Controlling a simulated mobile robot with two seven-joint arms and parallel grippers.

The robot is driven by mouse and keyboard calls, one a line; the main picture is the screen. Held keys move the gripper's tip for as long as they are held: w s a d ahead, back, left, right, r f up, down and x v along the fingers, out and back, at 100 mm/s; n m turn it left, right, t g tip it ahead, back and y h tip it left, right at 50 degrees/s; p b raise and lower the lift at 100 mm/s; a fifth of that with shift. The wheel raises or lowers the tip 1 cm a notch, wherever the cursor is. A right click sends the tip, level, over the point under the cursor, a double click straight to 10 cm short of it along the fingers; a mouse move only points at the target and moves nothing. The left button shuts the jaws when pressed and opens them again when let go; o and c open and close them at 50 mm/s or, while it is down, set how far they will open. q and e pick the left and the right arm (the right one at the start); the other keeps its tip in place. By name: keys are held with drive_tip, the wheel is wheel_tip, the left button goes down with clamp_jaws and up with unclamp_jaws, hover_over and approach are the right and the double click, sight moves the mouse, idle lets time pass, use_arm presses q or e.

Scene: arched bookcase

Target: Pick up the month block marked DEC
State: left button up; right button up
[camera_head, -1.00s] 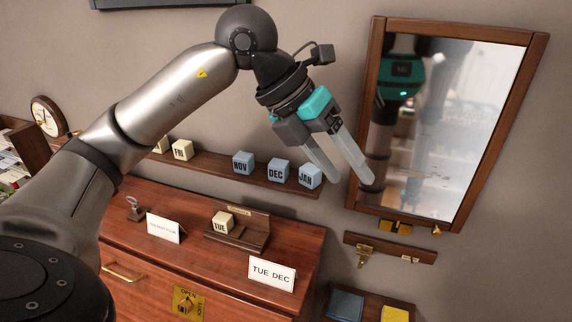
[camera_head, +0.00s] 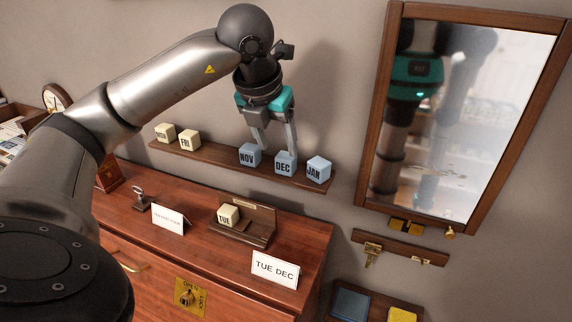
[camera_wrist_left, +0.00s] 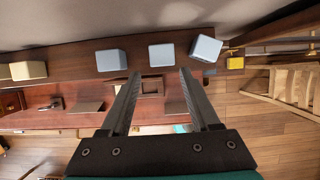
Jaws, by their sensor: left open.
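The blue DEC block (camera_head: 285,164) stands on the wall shelf between the blue NOV block (camera_head: 249,155) and the blue JAN block (camera_head: 318,169). My left gripper (camera_head: 278,148) is open and empty, pointing down at the shelf, with its fingertips close to the DEC block. In the left wrist view the DEC block (camera_wrist_left: 162,57) lies just beyond the gap between the open fingers (camera_wrist_left: 160,73), its lettering out of sight. I cannot tell whether a finger touches it. My right gripper is not in view.
The wall shelf (camera_head: 215,160) also holds yellow blocks, including FRI (camera_head: 189,139). Below, a holder (camera_head: 255,237) with a yellow TUE block (camera_head: 229,215) and a TUE DEC card (camera_head: 275,269) stand on the cabinet. A framed mirror (camera_head: 462,120) hangs right of the shelf.

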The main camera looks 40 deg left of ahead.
sight(285, 157)
use_arm(q)
drive_tip(key=shift+w+p+x, duration=0.2)
drive_tip(key=shift+p+x, duration=0.1)
drive_tip(key=shift+x, duration=1.25)
drive_tip(key=shift+w+p+x, duration=0.15)
drive_tip(key=shift+p+x, duration=0.1)
drive_tip(key=shift+x, duration=1.25)
drive_tip(key=shift+d+r, duration=0.1)
drive_tip(key=shift+c, duration=0.3)
clamp_jaws()
